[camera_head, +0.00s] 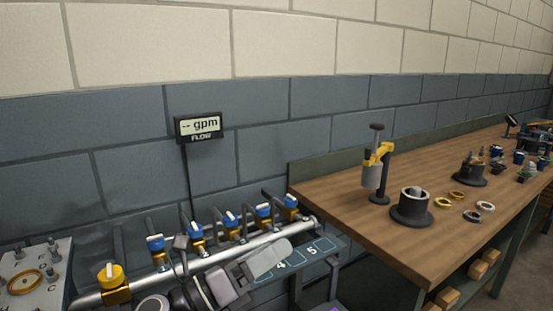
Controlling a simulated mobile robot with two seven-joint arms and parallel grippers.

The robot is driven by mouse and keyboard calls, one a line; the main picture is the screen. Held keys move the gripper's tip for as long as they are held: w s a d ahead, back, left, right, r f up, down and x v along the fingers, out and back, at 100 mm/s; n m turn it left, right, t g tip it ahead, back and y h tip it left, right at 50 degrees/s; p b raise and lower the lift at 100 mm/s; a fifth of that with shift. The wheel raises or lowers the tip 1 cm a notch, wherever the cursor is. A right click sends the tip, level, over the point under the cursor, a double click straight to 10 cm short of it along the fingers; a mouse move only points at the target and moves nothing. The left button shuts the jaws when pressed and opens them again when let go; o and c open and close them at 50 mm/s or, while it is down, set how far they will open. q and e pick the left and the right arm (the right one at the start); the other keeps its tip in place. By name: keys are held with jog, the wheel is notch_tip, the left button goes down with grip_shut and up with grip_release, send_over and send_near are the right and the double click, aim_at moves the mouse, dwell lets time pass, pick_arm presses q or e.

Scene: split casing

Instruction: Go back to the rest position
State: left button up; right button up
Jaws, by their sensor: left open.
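My left gripper (226,262) is at the bottom middle of the head view, in front of a silver pipe (92,299) with blue-handled valves (196,232). It is open, and I see nothing between its fingers. The gripper hides part of the pipe and of the numbered plate (322,246) behind it. I cannot tell whether it touches the pipe. My right gripper is not in view.
A wooden workbench (340,212) stands at the right, with a yellow-and-grey tool on a stand (377,168), a dark round fixture (411,207) and several rings. A grey panel (42,272) is at the lower left. A flow display (200,126) hangs on the wall.

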pick_arm(q)
jog(key=s+a+f+n+t+y, duration=0.2)
jog(key=a+f+n+y, duration=0.5)
jog(key=n, duration=0.7)
jog(key=s+a+f+n+t+y, duration=0.2)
jog(key=a+f+n+t+y, duration=0.15)
jog(key=a+n+y, duration=0.75)
jog(key=s+a+f+n+g, duration=0.2)
jog(key=s+f+n+g, duration=0.45)
jog(key=s, duration=0.55)
jog(key=s+a+f+n+g, duration=0.2)
jog(key=s+f+n+g, duration=0.5)
jog(key=s, duration=0.4)
jog(key=w+d+f+t+h, duration=0.1)
jog(key=w+f+t, duration=0.1)
jog(key=f, duration=0.3)
jog(key=w+d+f+m+t+h, duration=0.1)
jog(key=w+d+f+t, duration=0.1)
jog(key=f+t, duration=0.3)
jog(key=shift+w+h, duration=0.3)
jog(key=shift+w, duration=0.5)
jog(key=shift+d, duration=0.1)
